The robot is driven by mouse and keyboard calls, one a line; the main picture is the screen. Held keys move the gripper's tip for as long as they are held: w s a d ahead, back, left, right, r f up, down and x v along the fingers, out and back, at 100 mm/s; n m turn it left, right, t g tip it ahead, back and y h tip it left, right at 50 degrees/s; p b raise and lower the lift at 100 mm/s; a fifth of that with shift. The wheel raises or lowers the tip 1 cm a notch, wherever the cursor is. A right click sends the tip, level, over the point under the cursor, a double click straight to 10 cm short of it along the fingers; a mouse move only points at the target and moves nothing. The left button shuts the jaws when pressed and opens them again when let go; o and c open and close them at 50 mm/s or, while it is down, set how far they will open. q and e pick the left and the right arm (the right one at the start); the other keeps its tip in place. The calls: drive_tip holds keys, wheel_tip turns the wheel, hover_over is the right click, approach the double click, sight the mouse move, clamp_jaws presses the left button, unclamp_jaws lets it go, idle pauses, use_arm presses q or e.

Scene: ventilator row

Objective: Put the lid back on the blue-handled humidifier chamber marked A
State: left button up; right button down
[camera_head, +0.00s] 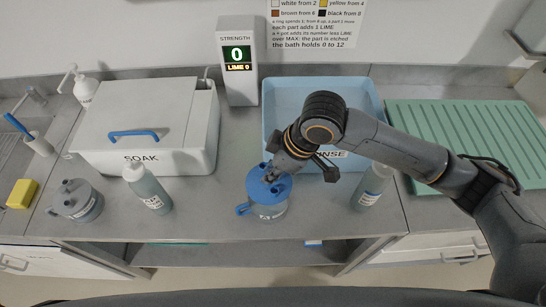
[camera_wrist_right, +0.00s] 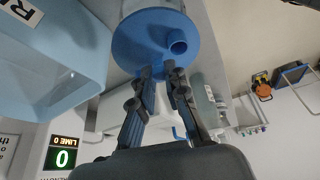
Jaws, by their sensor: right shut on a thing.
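A humidifier chamber (camera_head: 268,211) with a blue handle at its left side stands near the counter's front edge in the head view. Its label is too small to read surely. A round blue lid (camera_head: 280,190) with short ports sits over its top; whether it is fully seated I cannot tell. The lid also shows in the wrist view (camera_wrist_right: 135,45), with the chamber body (camera_wrist_right: 150,5) beyond it. My left gripper is not in view.
A white SOAK box (camera_head: 190,145) with a blue-handled cover and a grey-lidded chamber (camera_head: 77,203) are at left. Bottles (camera_head: 149,190) (camera_head: 371,188) stand on both sides. The blue RINSE tub (camera_head: 275,100) is behind my arm, near the green drainboard (camera_head: 470,135). The strength display (camera_head: 238,60) reads 0.

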sight(271, 185)
drive_tip(key=shift+s+a+f+b, duration=0.15)
drive_tip(key=shift+a+f+b, duration=0.05)
drive_tip(key=shift+f+b, duration=0.75)
wheel_tip(271, 185, down, 3)
drive_tip(key=b, duration=0.3)
drive_tip(key=shift+d+r, duration=0.1)
drive_tip(key=shift+r, duration=0.1)
drive_tip(key=shift+f, duration=0.85)
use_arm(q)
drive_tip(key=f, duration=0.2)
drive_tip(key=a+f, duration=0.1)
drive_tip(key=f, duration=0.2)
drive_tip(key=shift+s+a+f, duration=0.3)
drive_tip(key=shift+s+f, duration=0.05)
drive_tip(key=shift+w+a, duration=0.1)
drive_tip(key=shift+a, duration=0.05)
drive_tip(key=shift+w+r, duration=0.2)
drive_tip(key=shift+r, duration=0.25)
